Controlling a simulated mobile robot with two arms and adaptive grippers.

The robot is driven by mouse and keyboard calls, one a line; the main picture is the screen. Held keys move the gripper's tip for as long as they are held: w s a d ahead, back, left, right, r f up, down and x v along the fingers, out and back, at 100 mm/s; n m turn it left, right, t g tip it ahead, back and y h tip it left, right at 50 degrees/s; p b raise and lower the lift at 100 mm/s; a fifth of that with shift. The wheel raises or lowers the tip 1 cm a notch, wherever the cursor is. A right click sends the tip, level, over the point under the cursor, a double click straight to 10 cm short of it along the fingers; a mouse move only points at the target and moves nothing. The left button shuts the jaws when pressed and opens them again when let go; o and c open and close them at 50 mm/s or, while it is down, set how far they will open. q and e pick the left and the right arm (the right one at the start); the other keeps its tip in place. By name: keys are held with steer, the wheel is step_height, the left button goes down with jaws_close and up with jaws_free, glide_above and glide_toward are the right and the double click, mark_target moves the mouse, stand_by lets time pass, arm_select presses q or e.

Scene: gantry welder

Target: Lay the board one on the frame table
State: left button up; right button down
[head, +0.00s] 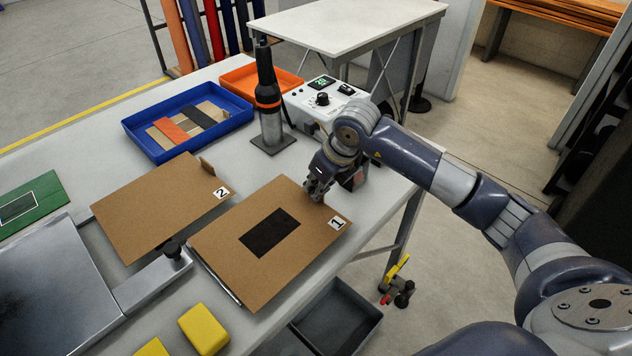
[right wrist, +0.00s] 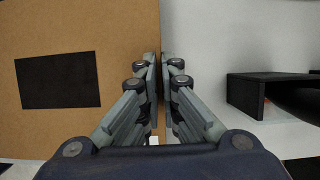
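Board one (head: 222,248) is a flat brown board with a black rectangle and a "1" label. It lies on or just above the white table; I cannot tell whether it touches. My right gripper (head: 316,192) is at its far right edge. In the right wrist view the fingers (right wrist: 159,62) are close together on a thin brown upright strip at the edge of the board (right wrist: 60,125). A grey metal panel with a pale rim (head: 50,290) at the left may be the frame table, but I cannot tell for sure. My left gripper is not in view.
Board two (head: 150,210) lies beside board one. A knobbed metal bar (head: 150,285) and yellow blocks (head: 203,329) are near it. Behind stand a blue tray (head: 150,148), a black tool on a stand (head: 268,100) and a white control box (head: 322,100).

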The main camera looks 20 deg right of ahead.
steer(key=shift+f, duration=0.65)
steer(key=shift+f+b, duration=0.25)
steer(key=shift+b, duration=0.15)
steer(key=c, duration=1.7)
jaws_free()
